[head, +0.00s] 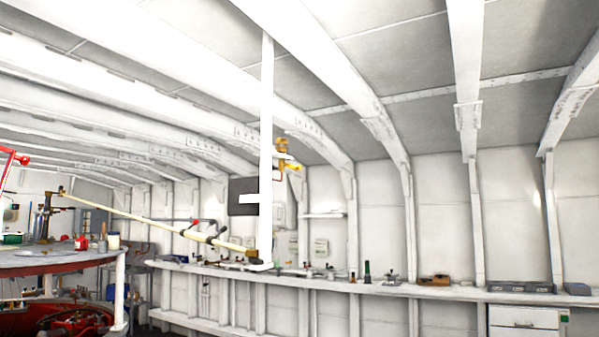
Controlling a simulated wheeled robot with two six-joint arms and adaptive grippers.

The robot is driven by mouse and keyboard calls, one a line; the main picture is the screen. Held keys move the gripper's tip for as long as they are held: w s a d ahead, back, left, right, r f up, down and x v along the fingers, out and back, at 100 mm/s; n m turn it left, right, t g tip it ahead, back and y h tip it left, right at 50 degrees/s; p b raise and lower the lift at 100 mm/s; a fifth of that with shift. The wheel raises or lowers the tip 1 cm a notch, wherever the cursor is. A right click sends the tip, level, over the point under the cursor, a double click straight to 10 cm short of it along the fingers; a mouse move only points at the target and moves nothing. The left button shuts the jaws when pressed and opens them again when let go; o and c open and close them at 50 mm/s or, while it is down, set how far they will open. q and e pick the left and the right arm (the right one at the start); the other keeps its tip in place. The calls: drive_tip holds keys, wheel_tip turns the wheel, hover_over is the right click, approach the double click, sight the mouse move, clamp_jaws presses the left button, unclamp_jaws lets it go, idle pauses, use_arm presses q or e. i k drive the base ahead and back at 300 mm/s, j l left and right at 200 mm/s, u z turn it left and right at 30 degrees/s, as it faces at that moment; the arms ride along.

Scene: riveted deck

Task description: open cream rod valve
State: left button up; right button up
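A long cream rod (140,217) slopes down from upper left to lower right in the head view. Its left end meets a dark, brass-coloured upright fitting (45,212), and its right end has a brass-coloured block (236,248) by the white post. Dark clamp-like parts (213,236) with a small red piece sit along the rod near its right end. I cannot tell whether the valve is open or shut. A brass fitting (286,160) is higher up, right beside the white post. Neither of my grippers is in view.
A white post (266,150) stands in front of the wall. A long white shelf (390,288) carries small tools and boxes. A round table (60,262) with bottles stands at the left, over red machinery (75,322). A white cabinet (524,320) is at the lower right.

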sight(298, 167)
drive_tip(key=i+l+u, duration=0.2)
drive_tip(key=u, duration=0.25)
drive_tip(key=i+l+u, duration=0.15)
drive_tip(key=u, duration=0.3)
drive_tip(key=l, duration=0.1)
